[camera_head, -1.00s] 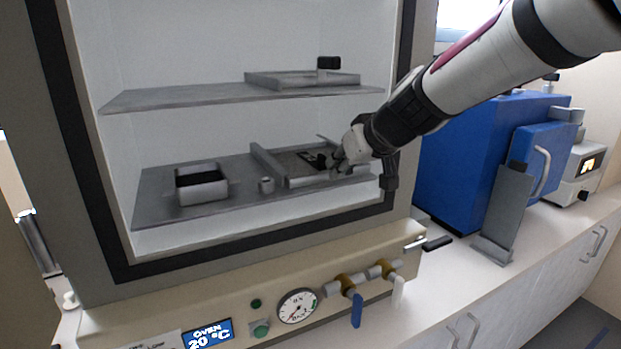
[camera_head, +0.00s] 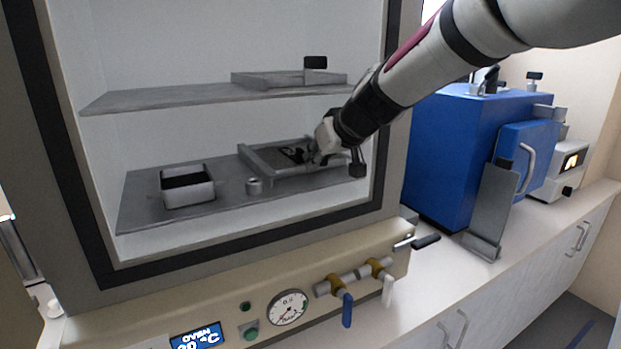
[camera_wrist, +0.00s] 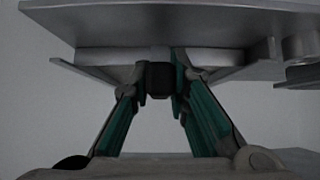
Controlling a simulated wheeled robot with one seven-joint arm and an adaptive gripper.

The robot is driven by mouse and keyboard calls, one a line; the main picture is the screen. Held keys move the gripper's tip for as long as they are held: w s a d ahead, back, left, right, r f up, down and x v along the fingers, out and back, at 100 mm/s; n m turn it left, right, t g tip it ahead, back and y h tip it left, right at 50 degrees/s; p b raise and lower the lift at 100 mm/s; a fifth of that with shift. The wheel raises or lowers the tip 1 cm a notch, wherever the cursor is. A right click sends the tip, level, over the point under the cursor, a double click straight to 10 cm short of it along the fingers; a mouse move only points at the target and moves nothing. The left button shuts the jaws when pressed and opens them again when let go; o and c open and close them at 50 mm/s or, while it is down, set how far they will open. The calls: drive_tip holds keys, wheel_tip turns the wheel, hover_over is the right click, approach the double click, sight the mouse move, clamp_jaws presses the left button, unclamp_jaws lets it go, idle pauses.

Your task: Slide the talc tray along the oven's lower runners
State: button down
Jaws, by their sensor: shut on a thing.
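The talc tray (camera_head: 290,168) is a shallow grey metal tray on the oven's lower shelf (camera_head: 218,205), at its right part. Raised grey rails, which look like the lower runners (camera_head: 256,162), flank it. A dark patch shows on the tray beside my gripper. My gripper (camera_head: 312,152) reaches in through the oven opening from the right. In the wrist view, my gripper's green-padded fingers (camera_wrist: 161,82) are shut on a small black handle (camera_wrist: 160,77) at the tray's edge (camera_wrist: 110,73). My gripper hides part of the tray in the head view.
The upper shelf (camera_head: 160,98) holds another tray (camera_head: 280,79) with a black knob. The oven's right frame (camera_head: 395,130) is close to my arm.

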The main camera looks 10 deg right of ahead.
drive_tip(key=shift+w, duration=0.1)
drive_tip(key=shift+w+a, duration=0.2)
drive_tip(key=shift+w, duration=0.35)
drive_tip(key=c, duration=1.4)
unclamp_jaws()
drive_tip(key=shift+c, duration=0.2)
drive_tip(key=shift+s, duration=0.1)
drive_tip(key=v, duration=1.2)
